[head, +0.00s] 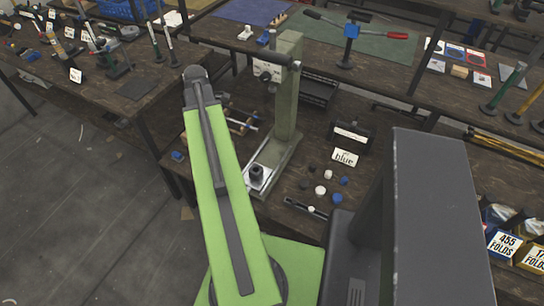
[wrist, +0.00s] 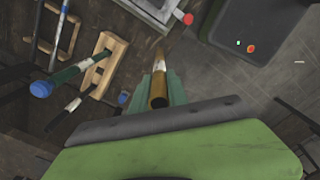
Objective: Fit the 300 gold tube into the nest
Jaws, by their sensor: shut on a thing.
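In the wrist view, my gripper (wrist: 162,88) has teal jaws shut on a gold tube (wrist: 158,92). The tube points away from the camera, and a pale band shows near its far part; no number is readable. In the head view my arm hides the gripper and the tube. The press (head: 287,90) is a grey-green column on the bench. Its pale base plate (head: 262,168) carries a dark round nest (head: 257,173), which looks empty from here. In the wrist view a pale-edged plate (wrist: 150,8) at the top may be this base; the tube is apart from it.
A wooden rack (wrist: 103,62) with a blue-capped green tube (wrist: 58,80) lies left of my gripper. Black, white and blue caps (head: 320,190) lie right of the press, near a "blue" card (head: 344,157).

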